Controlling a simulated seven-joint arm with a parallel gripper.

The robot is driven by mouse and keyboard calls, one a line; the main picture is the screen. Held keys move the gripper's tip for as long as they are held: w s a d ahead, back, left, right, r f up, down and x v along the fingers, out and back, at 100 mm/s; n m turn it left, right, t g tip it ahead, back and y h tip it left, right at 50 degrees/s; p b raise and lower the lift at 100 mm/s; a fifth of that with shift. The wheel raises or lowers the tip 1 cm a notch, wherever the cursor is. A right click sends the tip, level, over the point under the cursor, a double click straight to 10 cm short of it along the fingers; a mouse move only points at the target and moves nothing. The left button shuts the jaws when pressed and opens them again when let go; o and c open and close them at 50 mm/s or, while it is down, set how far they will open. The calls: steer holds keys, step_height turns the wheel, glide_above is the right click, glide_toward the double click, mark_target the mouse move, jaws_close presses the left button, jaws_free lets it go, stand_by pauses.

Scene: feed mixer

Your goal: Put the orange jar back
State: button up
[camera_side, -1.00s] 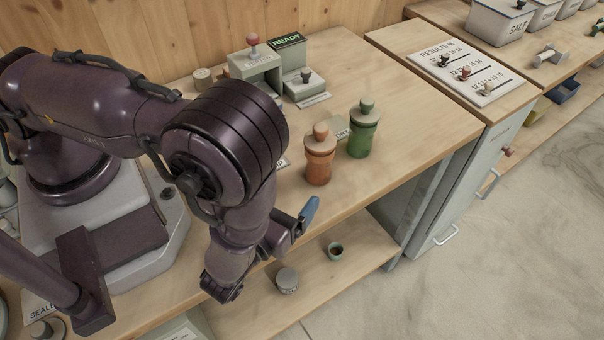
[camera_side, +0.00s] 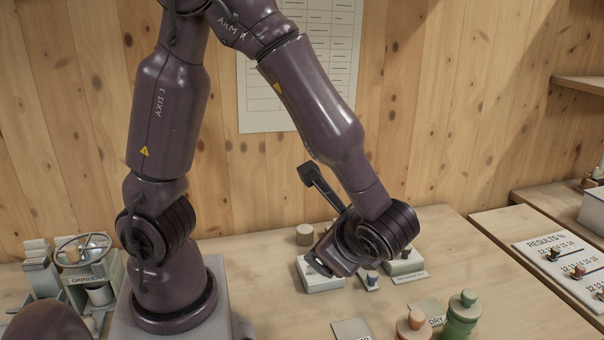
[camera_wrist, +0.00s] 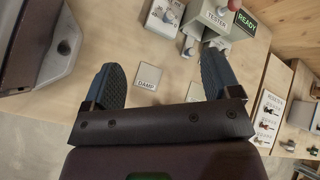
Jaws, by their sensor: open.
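A flat square labelled DAMP (camera_wrist: 147,77) shows on the bench between the fingers. In the side view my wrist is above the bench, behind and left of the jars; the fingers are mostly hidden there.
The tester (camera_wrist: 215,20) with its green READY sign (camera_wrist: 245,22) stands beyond the right finger. A square labelled DRY (camera_side: 428,308) lies behind the jars. The grinder (camera_side: 88,270) stands at the left. A results board (camera_side: 567,262) lies at the right.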

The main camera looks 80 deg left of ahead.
steer(key=s+r+n+t+h, duration=0.2)
steer(key=r+n+t+h, duration=0.1)
steer(key=r+n+h, duration=0.2)
steer(key=s+a+r+n+t+h, duration=0.1)
steer(key=s+r+n+t+h, duration=0.1)
steer(key=r+n+h, duration=0.3)
step_height(320, 180, up, 2)
steer(key=shift+s+a+r+t, duration=0.1)
steer(key=shift+s+a+t, duration=0.05)
steer(key=shift+s+t, duration=0.3)
